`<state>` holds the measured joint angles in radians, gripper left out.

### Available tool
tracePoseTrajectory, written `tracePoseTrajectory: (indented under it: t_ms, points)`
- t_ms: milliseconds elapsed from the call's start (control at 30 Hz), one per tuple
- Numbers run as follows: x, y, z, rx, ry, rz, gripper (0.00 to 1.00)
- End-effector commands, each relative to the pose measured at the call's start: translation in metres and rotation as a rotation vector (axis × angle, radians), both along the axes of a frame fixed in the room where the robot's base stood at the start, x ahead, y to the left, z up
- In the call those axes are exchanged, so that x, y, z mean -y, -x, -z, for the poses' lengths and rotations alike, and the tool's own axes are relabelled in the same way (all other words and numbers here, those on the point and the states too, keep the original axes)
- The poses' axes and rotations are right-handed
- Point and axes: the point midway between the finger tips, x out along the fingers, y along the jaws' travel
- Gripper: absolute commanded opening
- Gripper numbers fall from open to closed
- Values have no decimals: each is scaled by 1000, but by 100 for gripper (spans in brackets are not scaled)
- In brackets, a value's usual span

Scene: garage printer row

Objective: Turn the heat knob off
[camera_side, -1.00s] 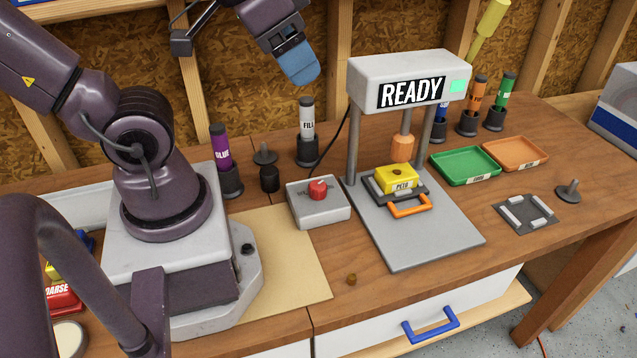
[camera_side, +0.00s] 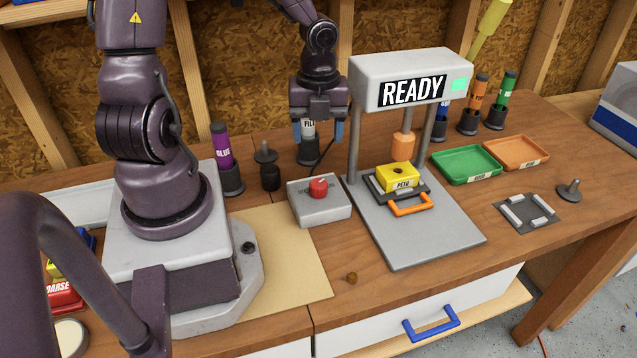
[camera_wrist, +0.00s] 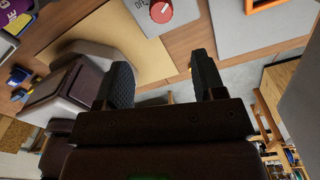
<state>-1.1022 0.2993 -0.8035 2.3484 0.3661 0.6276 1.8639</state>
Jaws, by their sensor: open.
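The red heat knob (camera_side: 318,187) sits on top of a grey control box (camera_side: 322,208), left of the press. In the wrist view the knob (camera_wrist: 160,12) is at the top edge, with partly cut-off lettering that seems to read "OFF" beside it. My gripper (camera_side: 319,132) is open and empty, above and behind the box, in front of the "FILL" tube. Its two dark fingers (camera_wrist: 161,75) are spread apart in the wrist view, and the knob lies beyond them. My gripper is not touching the knob.
The press (camera_side: 412,78) shows "READY" and stands close to the right of the box. A purple glue tube (camera_side: 221,146) and a dark knobbed stand (camera_side: 268,165) are to the left. A cable runs behind the box. The tan mat (camera_side: 285,262) in front is clear.

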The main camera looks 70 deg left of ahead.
Motion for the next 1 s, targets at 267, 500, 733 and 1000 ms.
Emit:
tracePoseTrajectory:
  t_ms: [267, 500, 733, 1000]
  points:
    - [-1, -2, 2, 11, -4, 188, 63]
    - [-1, -1, 24, 9, 0, 188, 63]
    - [0, -2, 65, 9, 0, 189, 63]
    - [0, -1, 110, 9, -3, 188, 63]
